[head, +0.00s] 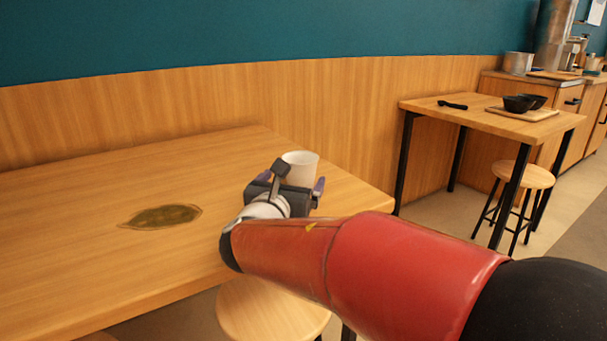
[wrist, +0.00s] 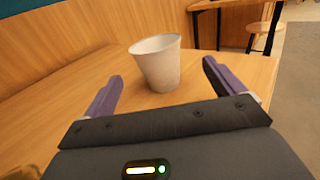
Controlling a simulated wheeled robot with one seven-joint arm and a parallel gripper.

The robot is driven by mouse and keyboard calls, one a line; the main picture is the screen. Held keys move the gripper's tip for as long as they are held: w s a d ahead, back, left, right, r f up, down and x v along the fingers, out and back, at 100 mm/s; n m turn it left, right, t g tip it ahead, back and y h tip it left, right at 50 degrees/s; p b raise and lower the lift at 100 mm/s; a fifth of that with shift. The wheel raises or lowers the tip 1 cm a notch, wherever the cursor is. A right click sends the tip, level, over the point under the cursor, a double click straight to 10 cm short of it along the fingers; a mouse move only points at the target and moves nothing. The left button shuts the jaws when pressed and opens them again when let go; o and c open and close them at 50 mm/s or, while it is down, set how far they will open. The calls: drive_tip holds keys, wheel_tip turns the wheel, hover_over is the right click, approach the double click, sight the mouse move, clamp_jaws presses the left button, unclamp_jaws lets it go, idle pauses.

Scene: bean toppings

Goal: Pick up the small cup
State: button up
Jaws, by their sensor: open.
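The small cup (head: 301,168) is white and stands upright on the near wooden table (head: 90,180), close to its right end. In the wrist view the cup (wrist: 157,64) is ahead of my gripper (wrist: 160,85), roughly centred and slightly beyond the fingertips. My gripper (head: 293,187) is open, with one purple finger on each side and nothing held between them. In the head view the gripper hides the lower part of the cup. My red arm reaches in from the lower right.
A flat green leaf-shaped mat (head: 163,217) lies on the table left of my gripper. A stool (head: 272,308) is below the table's front edge.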

sight(304, 159)
drive_tip(key=x, duration=0.7)
drive_tip(key=shift+w+a+r, duration=0.1)
drive_tip(key=shift+w+r, duration=0.15)
drive_tip(key=shift+w, duration=0.2)
drive_tip(key=shift+c, duration=0.3)
drive_tip(key=c, duration=1.1)
drive_tip(key=shift+c, duration=0.2)
